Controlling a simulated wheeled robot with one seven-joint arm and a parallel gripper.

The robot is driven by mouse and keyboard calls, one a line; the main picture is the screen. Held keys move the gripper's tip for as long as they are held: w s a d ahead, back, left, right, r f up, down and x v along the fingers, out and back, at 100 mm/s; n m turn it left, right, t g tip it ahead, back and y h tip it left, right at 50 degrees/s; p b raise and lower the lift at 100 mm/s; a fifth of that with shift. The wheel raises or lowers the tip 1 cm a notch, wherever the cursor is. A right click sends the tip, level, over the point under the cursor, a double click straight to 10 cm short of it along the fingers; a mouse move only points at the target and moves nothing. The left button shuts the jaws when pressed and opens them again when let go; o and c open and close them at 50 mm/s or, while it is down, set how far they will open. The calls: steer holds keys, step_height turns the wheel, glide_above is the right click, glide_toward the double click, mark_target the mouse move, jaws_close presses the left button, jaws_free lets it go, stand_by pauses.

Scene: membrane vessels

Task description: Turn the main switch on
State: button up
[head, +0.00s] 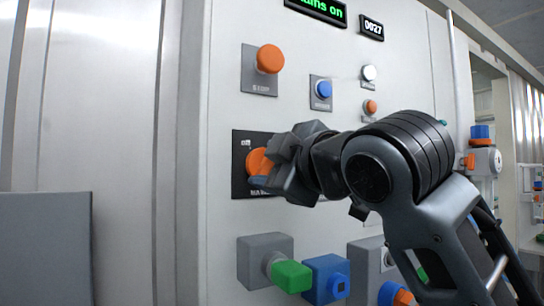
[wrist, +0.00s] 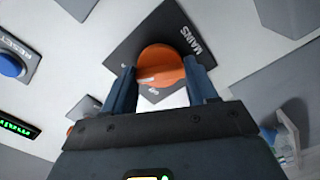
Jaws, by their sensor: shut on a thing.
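The main switch is an orange rotary knob (head: 258,161) on a black plate (head: 240,185) on the light panel, with "MAINS" lettering in the wrist view. My gripper (wrist: 163,88) is shut on the orange knob (wrist: 160,62), one dark finger on each side of it. In the head view my gripper (head: 262,172) covers the right part of the knob and plate. A display (head: 316,10) at the top of the panel shows green text, partly cut off, ending in "ins on".
Above are an orange stop button (head: 269,59), a blue reset button (head: 323,90), a white button (head: 369,72) and a small orange one (head: 370,107). Below, a green handle (head: 291,276) and blue block (head: 327,278) stick out. A counter display (head: 371,28) reads 0027.

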steer(key=shift+f+m+p, duration=0.1)
steer(key=shift+m+p, duration=0.25)
steer(key=shift+m, duration=0.55)
steer(key=o, duration=1.1)
steer(key=shift+c, duration=0.2)
steer(key=b+v, duration=0.1)
steer(key=v, duration=0.6)
steer(key=shift+s+d, duration=0.25)
steer(key=shift+s, duration=0.1)
